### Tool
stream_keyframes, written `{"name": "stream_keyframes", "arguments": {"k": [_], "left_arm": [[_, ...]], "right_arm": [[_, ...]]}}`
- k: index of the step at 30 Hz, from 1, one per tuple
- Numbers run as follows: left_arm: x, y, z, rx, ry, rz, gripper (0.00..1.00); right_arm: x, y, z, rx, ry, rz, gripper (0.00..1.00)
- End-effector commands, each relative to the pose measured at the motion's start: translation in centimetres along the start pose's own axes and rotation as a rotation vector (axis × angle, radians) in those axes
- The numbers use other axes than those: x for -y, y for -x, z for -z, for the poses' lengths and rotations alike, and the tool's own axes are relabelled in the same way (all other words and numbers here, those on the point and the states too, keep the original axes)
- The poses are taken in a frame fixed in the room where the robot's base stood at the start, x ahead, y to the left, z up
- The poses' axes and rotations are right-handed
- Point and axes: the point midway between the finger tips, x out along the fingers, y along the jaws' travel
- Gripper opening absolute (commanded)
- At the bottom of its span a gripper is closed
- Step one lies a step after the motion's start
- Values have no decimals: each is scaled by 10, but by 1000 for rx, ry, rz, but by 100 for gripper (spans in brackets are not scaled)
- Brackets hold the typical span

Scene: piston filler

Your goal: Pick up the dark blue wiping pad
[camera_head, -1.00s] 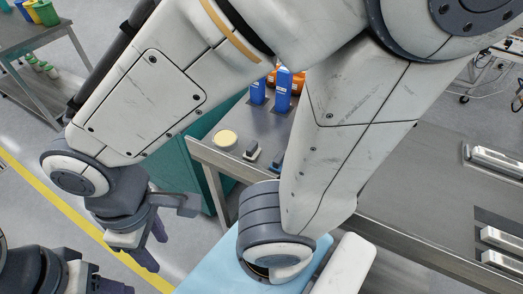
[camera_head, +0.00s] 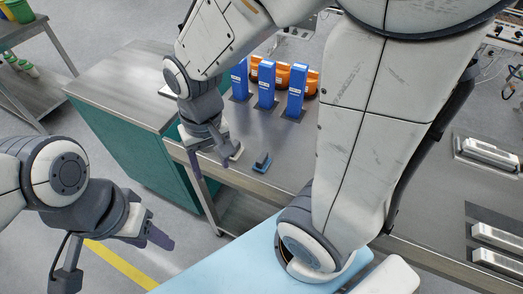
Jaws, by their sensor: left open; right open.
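The dark blue wiping pad (camera_head: 262,163) lies on the grey metal table near its front edge, with a dark handle block on top. My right gripper (camera_head: 212,166) reaches in from above over the table's front-left corner. It is open and empty, just left of the blue pad and apart from it. A pale pad (camera_head: 238,150) lies between them, partly hidden by this gripper. My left gripper (camera_head: 155,238) is open at the lower left, in front of the teal cabinet and away from the table top. It seems empty.
Several upright blue containers (camera_head: 266,85) stand behind the pads, with orange bins (camera_head: 284,78) behind them. Metal parts (camera_head: 488,152) lie at the right. A light blue surface (camera_head: 240,268) is at the front.

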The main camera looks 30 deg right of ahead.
Motion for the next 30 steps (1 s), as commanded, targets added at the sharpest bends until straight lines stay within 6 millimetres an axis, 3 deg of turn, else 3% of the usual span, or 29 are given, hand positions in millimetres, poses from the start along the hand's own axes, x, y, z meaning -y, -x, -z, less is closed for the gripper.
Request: {"name": "stream_keyframes", "arguments": {"k": [3,6,9,12,17,22,30], "left_arm": [[1,-8,0,0,0,0,50],[1,-12,-1,0,0,0,50],[1,-14,-1,0,0,0,50],[1,-15,-1,0,0,0,50],[1,-15,-1,0,0,0,50],[1,-15,-1,0,0,0,50],[1,-13,-1,0,0,0,50]], "right_arm": [[-57,-26,40,5,-360,-24,62],[-101,-43,60,2,-609,-36,62],[-138,-56,70,0,-795,-44,62],[-162,-65,73,-2,-911,-50,62],[-176,-83,73,1,-977,-53,62],[-176,-109,72,2,-975,-53,62],[-176,-130,73,-1,-973,-52,62]]}}
